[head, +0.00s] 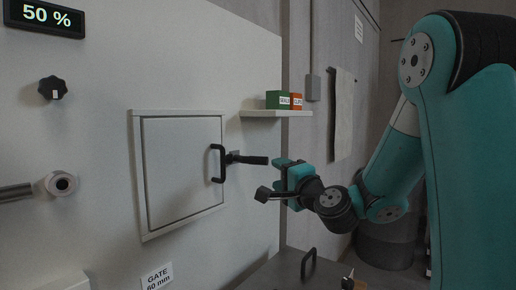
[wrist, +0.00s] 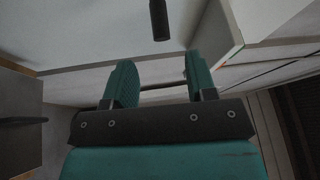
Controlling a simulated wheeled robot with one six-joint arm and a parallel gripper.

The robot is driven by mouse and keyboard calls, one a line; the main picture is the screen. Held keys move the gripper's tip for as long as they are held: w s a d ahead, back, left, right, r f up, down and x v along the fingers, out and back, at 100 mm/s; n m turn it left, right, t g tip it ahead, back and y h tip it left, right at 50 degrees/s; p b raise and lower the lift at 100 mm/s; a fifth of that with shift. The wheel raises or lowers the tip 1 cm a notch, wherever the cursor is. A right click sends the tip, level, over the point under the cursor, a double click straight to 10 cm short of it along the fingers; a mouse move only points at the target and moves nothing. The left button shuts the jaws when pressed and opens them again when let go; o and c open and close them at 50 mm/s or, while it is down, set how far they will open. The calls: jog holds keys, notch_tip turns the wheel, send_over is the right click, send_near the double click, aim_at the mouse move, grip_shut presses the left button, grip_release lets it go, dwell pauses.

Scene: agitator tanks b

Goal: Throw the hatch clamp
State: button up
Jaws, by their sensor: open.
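The hatch (head: 183,170) is a pale square door in a raised frame on the wall, and it looks shut. A black U-shaped handle (head: 214,164) is at its right edge. The clamp (head: 250,160) is beside it, with a dark lever pointing right toward my gripper. My gripper (head: 280,166) is open and empty just right of the lever's end, apparently apart from it. In the wrist view my gripper (wrist: 161,80) shows two teal fingers spread apart. A dark rod end, likely the clamp lever (wrist: 158,20), lies beyond the fingertips, not between them.
A small shelf (head: 276,113) with a green box (head: 277,100) and an orange box (head: 296,101) is above my gripper. A knob (head: 53,88) and a pipe fitting (head: 61,183) are at left. A grey surface with a black handle (head: 308,264) is below.

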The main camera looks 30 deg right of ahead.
aim_at(261, 161)
jog(key=w+p, duration=0.2)
jog(key=w, duration=0.1)
jog(key=w+r+p, duration=0.1)
jog(key=w+p, duration=0.1)
jog(key=w, duration=0.1)
jog(key=w+p, duration=0.2)
jog(key=w, duration=0.2)
jog(key=shift+d+r+p, duration=0.3)
jog(key=shift+d+r, duration=0.05)
jog(key=shift+d, duration=0.05)
jog(key=shift+w+p, duration=0.3)
jog(key=shift+w, duration=0.35)
jog(key=shift+f, duration=0.1)
grip_shut()
